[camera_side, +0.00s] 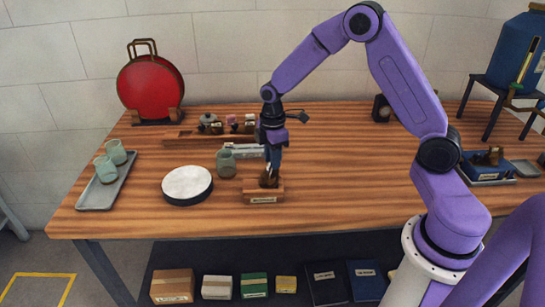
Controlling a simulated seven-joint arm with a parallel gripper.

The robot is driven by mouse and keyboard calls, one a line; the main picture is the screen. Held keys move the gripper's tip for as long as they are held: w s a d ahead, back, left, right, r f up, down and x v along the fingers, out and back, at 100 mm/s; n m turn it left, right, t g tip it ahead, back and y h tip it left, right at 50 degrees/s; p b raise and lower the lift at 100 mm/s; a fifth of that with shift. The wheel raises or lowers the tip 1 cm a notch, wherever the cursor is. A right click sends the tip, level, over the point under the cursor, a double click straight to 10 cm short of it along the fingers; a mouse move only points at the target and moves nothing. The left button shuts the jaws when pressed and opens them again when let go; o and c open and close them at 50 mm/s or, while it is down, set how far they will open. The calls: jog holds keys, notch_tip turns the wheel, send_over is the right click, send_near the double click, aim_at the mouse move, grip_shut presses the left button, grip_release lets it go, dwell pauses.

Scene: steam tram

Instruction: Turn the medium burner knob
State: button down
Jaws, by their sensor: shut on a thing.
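My gripper (270,170) points down at the middle front of the wooden table. It is shut on a small dark brown piece (268,181), which looks like a knob, on top of a small wooden block (263,196). The block has a pale label on its front face, too small to read. The fingers hide part of the brown piece. I cannot tell which way it is turned, and no burner can be made out for certain.
A round white-topped disc (187,184) and a green-grey jar (226,164) stand left of the block. A grey tray (98,194) with cups is at far left. A wooden rack (184,138) with small items lies behind. Table (340,200) right of the block is clear.

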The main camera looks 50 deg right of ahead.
jog(key=shift+m, duration=2.4)
jog(key=c, duration=0.9)
grip_release()
notch_tip(320, 180, up, 18)
jog(key=shift+f, duration=0.25)
jog(key=shift+a, duration=0.1)
